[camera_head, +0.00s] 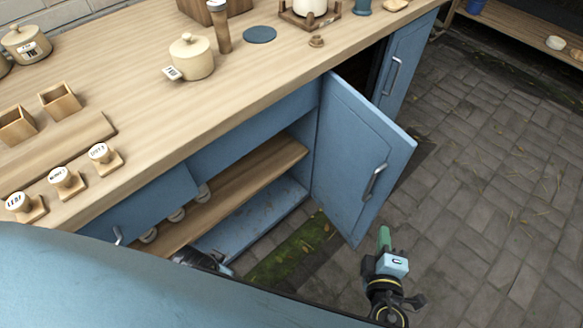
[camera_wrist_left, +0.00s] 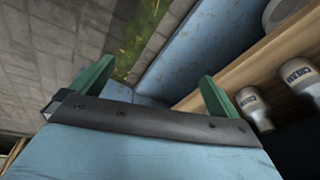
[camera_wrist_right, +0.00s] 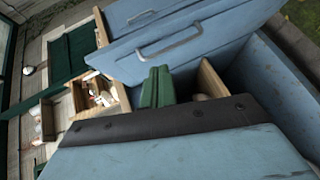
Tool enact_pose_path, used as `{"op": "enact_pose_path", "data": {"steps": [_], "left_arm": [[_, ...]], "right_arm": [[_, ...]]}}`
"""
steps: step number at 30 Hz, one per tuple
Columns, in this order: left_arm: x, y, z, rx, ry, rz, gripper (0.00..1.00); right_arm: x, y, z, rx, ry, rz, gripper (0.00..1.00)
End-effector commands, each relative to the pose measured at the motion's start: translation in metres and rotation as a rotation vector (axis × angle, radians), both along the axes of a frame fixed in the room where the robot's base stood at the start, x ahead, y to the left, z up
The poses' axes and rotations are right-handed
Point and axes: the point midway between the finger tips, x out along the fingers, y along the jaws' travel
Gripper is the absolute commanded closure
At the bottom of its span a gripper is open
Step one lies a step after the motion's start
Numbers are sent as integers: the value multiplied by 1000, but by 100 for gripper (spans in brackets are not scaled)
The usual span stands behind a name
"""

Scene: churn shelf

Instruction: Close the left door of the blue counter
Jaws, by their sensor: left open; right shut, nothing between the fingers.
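The blue counter (camera_head: 255,115) has its left door (camera_head: 345,150) standing wide open, swung out from the front, with a metal handle (camera_head: 375,182) near its free edge. A dark opening shows behind it. The right door (camera_head: 408,62) looks closed. My right gripper (camera_head: 384,240) is shut and empty, just right of the left door's lower corner. The right wrist view shows its green fingers (camera_wrist_right: 157,88) in front of a blue panel with a handle (camera_wrist_right: 170,40). My left gripper (camera_wrist_left: 155,88) is open and empty, by the counter's open shelf bay; it is mostly hidden in the head view.
A wooden shelf (camera_head: 235,190) with several jars is inside the open bay. Pots, small boxes and labelled stoppers stand on the wooden top (camera_head: 130,70). Paved floor (camera_head: 480,190) to the right is clear. A wooden bench (camera_head: 520,35) stands at the far right.

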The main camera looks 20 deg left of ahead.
Motion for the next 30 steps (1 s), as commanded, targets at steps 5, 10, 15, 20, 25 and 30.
{"op": "enact_pose_path", "data": {"steps": [5,10,15,20,25,30], "left_arm": [[10,1,-1,6,-17,0,0],[12,1,5,8,-21,1,0],[11,3,3,12,-19,1,0],[9,7,-3,16,-13,1,0],[8,9,-7,18,-13,0,0],[7,9,-8,19,-12,1,0]], "right_arm": [[8,14,38,-79,-199,29,100],[11,17,58,-109,-269,33,100],[28,19,62,-111,-273,30,100],[61,22,62,-110,-272,30,100],[98,25,61,-109,-271,30,100],[123,14,60,-112,-269,32,100]]}}
